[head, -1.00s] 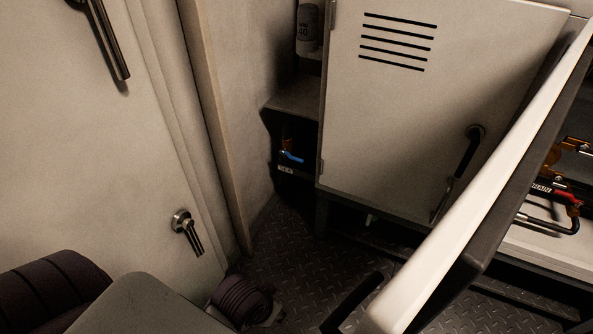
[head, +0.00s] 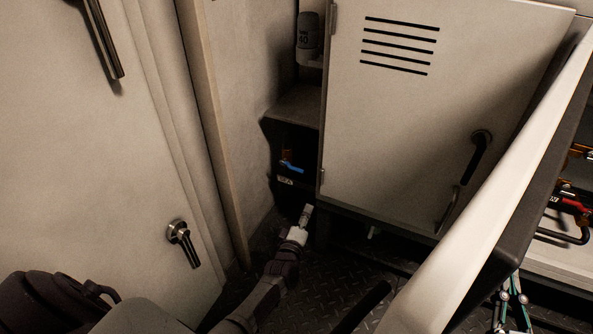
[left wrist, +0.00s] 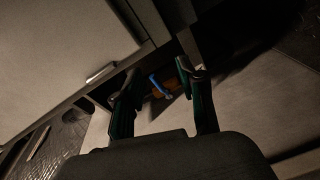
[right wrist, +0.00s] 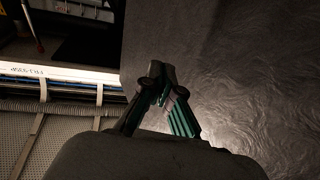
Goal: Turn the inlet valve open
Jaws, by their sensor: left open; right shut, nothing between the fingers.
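The valve's blue lever (head: 291,166) sits in a dark niche left of the cabinet door, above a small white label. The lever slants slightly down to the right. My left gripper (head: 307,210) is below and slightly right of it, apart from it. In the left wrist view the open, empty fingers (left wrist: 160,68) point toward the niche, and the blue lever (left wrist: 160,86) shows between them, farther off. Part of the valve body is in shadow. My right gripper (head: 513,300) is at the lower right, far from the valve; its fingers (right wrist: 158,72) are shut and empty.
A cabinet door (head: 400,120) with slots and a handle stands right of the niche. A shelf (head: 295,106) lies above it. A wall door (head: 110,170) with a lever handle is at left. A pale slanted panel (head: 500,170) crosses the right side. Dark tread-plate floor is below.

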